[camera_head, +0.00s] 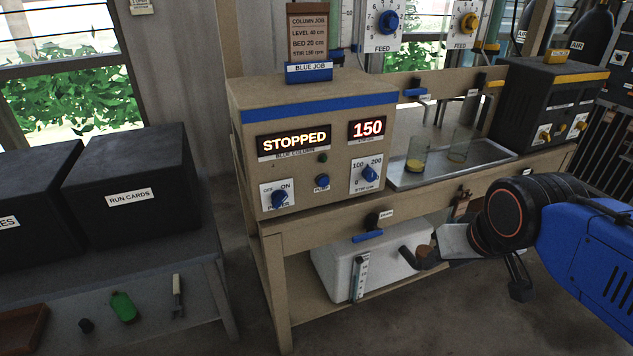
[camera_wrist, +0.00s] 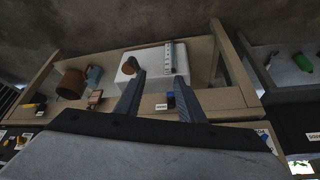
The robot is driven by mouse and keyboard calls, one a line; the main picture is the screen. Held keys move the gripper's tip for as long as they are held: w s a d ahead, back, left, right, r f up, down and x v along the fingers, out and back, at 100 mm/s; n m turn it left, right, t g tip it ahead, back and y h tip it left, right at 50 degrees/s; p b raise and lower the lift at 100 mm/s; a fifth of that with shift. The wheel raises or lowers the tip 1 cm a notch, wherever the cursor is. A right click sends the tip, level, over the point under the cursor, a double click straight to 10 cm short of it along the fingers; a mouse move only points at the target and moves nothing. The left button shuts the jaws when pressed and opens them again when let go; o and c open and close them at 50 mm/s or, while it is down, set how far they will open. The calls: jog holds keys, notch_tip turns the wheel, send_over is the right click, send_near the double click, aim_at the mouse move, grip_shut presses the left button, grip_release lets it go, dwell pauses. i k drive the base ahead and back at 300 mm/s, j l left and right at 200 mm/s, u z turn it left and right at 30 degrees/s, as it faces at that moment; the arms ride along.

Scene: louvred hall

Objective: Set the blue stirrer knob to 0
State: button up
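The blue stirrer knob (camera_head: 370,173) sits on a white dial plate at the lower right of the tan control box (camera_head: 310,190). The plate reads 100 and 200 at its top; the knob's exact pointing is too small to tell. The red display (camera_head: 367,129) above reads 150 and the other display (camera_head: 293,141) reads STOPPED. My gripper (camera_head: 424,256) is below and right of the knob, apart from it, in front of the bench's lower shelf. In the wrist view my gripper (camera_wrist: 160,82) has its two fingers apart with nothing held. The stirrer knob is not clearly seen there.
A blue power knob (camera_head: 279,199) and a blue push button (camera_head: 322,182) share the panel. A blue-handled valve (camera_head: 368,237) sticks out below the bench edge. A tray (camera_head: 450,170) with beakers is right of the box. A white tub (camera_head: 335,262) stands on the shelf.

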aim_at(369, 174)
jog(key=k+j, duration=0.1)
jog(key=k, duration=0.4)
jog(key=k+j, duration=0.1)
jog(key=k, duration=0.4)
